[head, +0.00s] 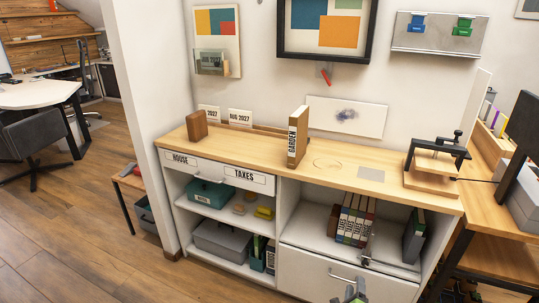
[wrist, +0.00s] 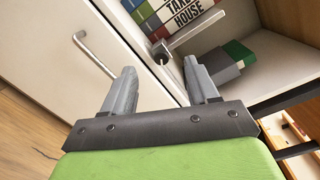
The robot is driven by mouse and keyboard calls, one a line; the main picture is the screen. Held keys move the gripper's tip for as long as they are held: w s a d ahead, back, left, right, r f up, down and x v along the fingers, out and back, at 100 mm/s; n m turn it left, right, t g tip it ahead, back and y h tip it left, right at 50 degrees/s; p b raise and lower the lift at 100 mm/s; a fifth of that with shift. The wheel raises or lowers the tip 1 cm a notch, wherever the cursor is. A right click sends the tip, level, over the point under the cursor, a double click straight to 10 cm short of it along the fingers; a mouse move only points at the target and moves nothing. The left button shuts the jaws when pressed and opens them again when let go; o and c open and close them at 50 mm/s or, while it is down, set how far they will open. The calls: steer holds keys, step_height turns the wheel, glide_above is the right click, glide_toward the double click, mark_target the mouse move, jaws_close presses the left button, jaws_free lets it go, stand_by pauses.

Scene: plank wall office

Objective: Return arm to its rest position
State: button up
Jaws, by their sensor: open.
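My gripper (wrist: 162,82) has two grey fingers spread apart with nothing between them, on a green body. In the head view my gripper (head: 354,290) shows at the bottom edge, partly cut off. It is in front of the white lower cabinet panel (head: 315,270). The panel's silver bar handle (head: 342,278) is close to it in that view. In the wrist view the handle (wrist: 92,55) is beyond the left finger, and a silver lever (wrist: 190,32) is beyond the fingers. I cannot tell whether the gripper touches the panel.
Above the panel, an open shelf holds several labelled binders (head: 352,222) and a dark green-grey box or book (head: 413,237). The wooden counter (head: 345,175) carries a GARDEN binder (head: 297,140) and a black clamp-like stand (head: 437,152). Open floor (head: 95,240) lies at left.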

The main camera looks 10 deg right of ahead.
steer(key=w+a+r+n+y, duration=0.4)
steer(key=w+r+n+y, duration=0.15)
steer(key=w+r, duration=0.45)
steer(key=s+a+r+n+g+y, duration=0.1)
steer(key=a+r+n, duration=0.3)
steer(key=r, duration=0.5)
steer(key=s+a+r+n+g+y, duration=0.1)
steer(key=a+r+n+g+y, duration=0.1)
steer(key=a+r+n, duration=0.45)
steer(key=s+a+r+n+g+y, duration=0.1)
steer(key=s+a+r+n, duration=0.15)
steer(key=r, duration=0.75)
steer(key=s+a+r+n+g+h, duration=0.1)
steer(key=s+a+r+n+g, duration=0.15)
steer(key=s+r, duration=0.5)
steer(key=s+a+r+n+g, duration=0.1)
steer(key=s+a+r+n, duration=0.25)
steer(key=s, duration=0.75)
steer(key=s+f+n+g+h, duration=0.1)
steer(key=s+f+n+g, duration=0.2)
steer(key=s, duration=2.2)
step_height(320, 180, up, 19)
steer(key=p, duration=1.8)
steer(key=shift+w+d, duration=0.3)
steer(key=shift+w, duration=0.1)
steer(key=shift+n, duration=0.25)
